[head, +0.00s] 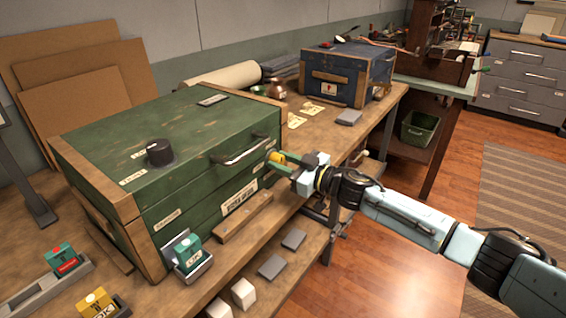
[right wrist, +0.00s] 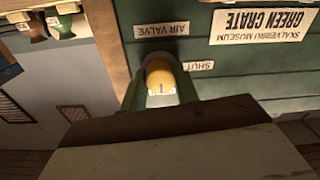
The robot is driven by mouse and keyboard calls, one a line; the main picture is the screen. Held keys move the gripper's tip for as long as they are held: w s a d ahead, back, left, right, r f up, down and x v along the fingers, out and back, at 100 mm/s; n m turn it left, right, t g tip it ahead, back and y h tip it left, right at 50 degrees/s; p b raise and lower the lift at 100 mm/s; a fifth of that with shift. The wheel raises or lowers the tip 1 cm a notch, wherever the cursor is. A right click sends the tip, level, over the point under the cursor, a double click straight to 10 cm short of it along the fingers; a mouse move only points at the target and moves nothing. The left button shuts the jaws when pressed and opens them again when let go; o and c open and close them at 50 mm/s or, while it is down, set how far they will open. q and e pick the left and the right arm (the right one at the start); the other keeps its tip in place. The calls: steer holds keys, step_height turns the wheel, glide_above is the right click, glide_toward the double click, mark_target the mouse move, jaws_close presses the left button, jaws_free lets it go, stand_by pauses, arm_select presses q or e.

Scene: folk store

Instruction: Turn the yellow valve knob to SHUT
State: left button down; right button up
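The yellow valve knob (head: 277,156) is on the front of the green crate (head: 190,185), near its right end. In the right wrist view the knob (right wrist: 160,75) shows upside down, with the AIR VALVE label (right wrist: 162,30) above it and the SHUT label (right wrist: 198,66) to its right. A pale face with a short dark line shows on the knob; I cannot tell which label it points to. My right gripper (head: 277,160) has its green fingers on both sides of the knob, seemingly touching it. My left gripper is not in view.
The crate's black dial (head: 160,152) is on top and a metal handle (head: 240,150) is left of the knob. A wooden strip (head: 243,217) lies before the crate. A blue box (head: 345,75) stands behind on the workbench. The floor at right is open.

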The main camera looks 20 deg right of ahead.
steer(key=c, duration=0.4)
